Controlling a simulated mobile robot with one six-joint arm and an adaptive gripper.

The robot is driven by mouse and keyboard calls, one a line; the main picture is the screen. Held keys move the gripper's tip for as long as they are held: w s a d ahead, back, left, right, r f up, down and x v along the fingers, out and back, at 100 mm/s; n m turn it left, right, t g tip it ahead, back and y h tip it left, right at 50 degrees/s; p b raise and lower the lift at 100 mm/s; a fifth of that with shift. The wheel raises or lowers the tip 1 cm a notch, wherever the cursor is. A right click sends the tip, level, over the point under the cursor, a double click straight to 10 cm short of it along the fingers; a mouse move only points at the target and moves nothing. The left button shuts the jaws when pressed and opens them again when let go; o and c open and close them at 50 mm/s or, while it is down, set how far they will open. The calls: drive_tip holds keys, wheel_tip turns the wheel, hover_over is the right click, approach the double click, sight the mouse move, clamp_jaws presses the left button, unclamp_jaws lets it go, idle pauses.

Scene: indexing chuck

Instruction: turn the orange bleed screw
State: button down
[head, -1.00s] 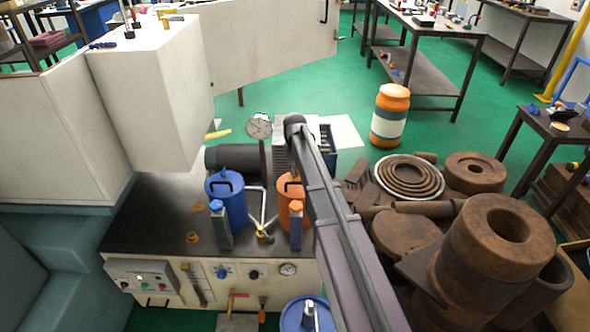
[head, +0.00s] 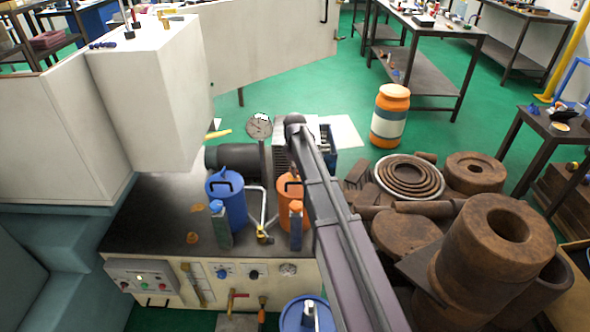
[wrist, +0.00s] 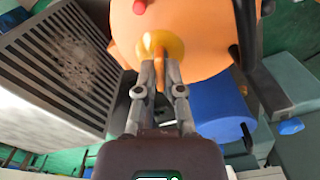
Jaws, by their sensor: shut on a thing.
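In the wrist view my gripper (wrist: 161,85) is shut on the narrow orange tab of the bleed screw (wrist: 160,55). The tab stands out from a round yellow-orange base (wrist: 161,42) on the orange canister (wrist: 205,30). The fingertips cover part of the screw, so its exact angle is hard to tell. In the head view the orange canister (head: 285,188) stands at the right of the black bench top, partly behind my arm. My gripper and the screw are hidden there.
A blue canister (head: 231,205) stands left of the orange one, and shows below it in the wrist view (wrist: 222,108). A grey slotted housing (wrist: 65,65) is close on the left in the wrist view. Rusty rings and cylinders (head: 500,235) crowd the head view's right.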

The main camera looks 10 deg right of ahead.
drive_tip(key=c, duration=0.8)
unclamp_jaws()
drive_tip(key=shift+o, duration=0.2)
drive_tip(key=shift+m, duration=0.4)
drive_tip(key=m, duration=0.4)
drive_tip(key=shift+r+p, duration=0.3)
drive_tip(key=shift+p, duration=0.05)
wheel_tip(320, 180, up, 14)
drive_tip(key=f+p, duration=0.1)
drive_tip(key=p, duration=1.2)
drive_tip(key=s+f+m+b, duration=0.1)
drive_tip(key=s+m, duration=0.5)
drive_tip(key=s, duration=2.1)
drive_tip(key=shift+s, duration=0.15)
drive_tip(key=shift+d, duration=0.1)
